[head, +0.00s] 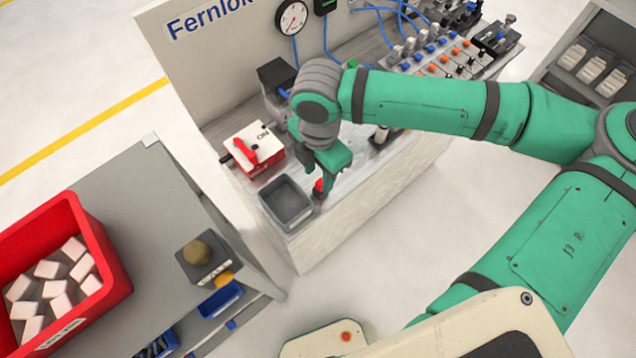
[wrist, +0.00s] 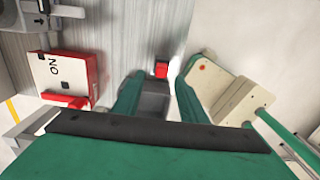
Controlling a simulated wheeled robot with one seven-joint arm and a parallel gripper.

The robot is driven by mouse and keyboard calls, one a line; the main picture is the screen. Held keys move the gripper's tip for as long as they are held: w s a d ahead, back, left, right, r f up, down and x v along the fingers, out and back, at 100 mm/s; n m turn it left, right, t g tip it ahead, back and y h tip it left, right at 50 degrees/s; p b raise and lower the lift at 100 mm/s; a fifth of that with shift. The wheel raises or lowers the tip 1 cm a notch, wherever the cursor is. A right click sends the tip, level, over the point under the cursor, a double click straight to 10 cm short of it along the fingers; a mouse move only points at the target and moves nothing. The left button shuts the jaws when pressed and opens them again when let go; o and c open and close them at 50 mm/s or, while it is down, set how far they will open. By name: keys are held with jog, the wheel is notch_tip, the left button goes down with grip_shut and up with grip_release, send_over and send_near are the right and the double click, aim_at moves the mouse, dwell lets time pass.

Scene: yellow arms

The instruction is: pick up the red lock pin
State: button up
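The red lock pin (head: 319,186) is a small red piece on the bench's front ledge, right of a grey open bin. In the head view my gripper (head: 328,180) is just above it and partly covers it. In the wrist view the red pin (wrist: 161,69) shows beyond and between the two green fingers of my gripper (wrist: 158,92). The fingers are apart with a gap between them, and I see nothing held. Whether either finger touches the pin cannot be told.
A red and white switch box (head: 254,148) with a red handle stands left of my gripper. The grey bin (head: 285,216) sits close by at the ledge's edge. A grey cart (head: 150,195) with a red crate (head: 118,277) is at left. Gauges and valves line the bench behind.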

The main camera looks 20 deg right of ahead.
aim_at(321, 182)
jog(key=f, duration=0.3)
jog(key=shift+s+d+f, duration=0.1)
jog(key=shift+d+f, duration=0.05)
jog(key=shift+d, duration=0.15)
grip_shut()
jog(key=shift+a, duration=0.1)
